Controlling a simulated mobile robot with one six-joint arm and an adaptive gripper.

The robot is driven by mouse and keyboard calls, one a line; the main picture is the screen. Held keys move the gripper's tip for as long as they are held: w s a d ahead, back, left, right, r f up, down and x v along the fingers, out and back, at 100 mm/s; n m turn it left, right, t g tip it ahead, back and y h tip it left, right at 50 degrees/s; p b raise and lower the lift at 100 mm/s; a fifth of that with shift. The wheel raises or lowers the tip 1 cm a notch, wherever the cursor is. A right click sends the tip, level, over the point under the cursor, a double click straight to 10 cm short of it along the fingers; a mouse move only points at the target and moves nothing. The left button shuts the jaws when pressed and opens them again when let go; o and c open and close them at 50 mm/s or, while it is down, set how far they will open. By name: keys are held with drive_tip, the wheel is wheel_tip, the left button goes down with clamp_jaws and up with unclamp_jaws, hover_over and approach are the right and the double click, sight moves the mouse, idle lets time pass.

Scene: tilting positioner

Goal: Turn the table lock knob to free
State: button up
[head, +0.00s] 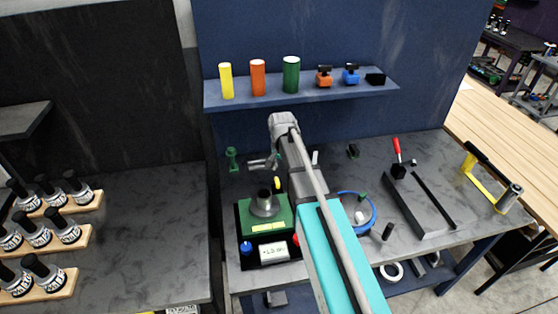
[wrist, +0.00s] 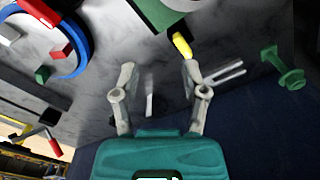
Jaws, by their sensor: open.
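The positioner (head: 240,213) stands on the bench with a dark base, a green top and a grey conical table (head: 264,205). A blue knob (head: 246,248) and a white display panel (head: 273,252) are on its front, with a red knob (head: 295,240) at the right. A small yellow knob or handle (head: 277,184) is at its back edge. In the wrist view the yellow part (wrist: 182,45) lies just beyond the right fingertip, by the green top. I cannot tell which knob is the table lock. My gripper (wrist: 159,72) is open and empty; my arm hides part of the positioner in the head view.
A blue ring (wrist: 75,60), a red-handled clamp (head: 397,150) and a dark rail (head: 415,215) are to the side. A shelf (head: 300,97) with cylinders is behind.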

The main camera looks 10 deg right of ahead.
drive_tip(key=s+r+n+p, duration=0.1)
drive_tip(key=s+n, duration=0.5)
drive_tip(key=s, duration=1.2)
drive_tip(key=shift+r+p, duration=0.4)
drive_tip(key=shift+r, duration=0.05)
drive_tip(key=shift+f, duration=0.1)
wheel_tip(320, 180, down, 10)
drive_tip(key=s+b, duration=0.1)
drive_tip(key=b, duration=0.9)
drive_tip(key=shift+n, duration=0.4)
drive_tip(key=shift+s, duration=0.1)
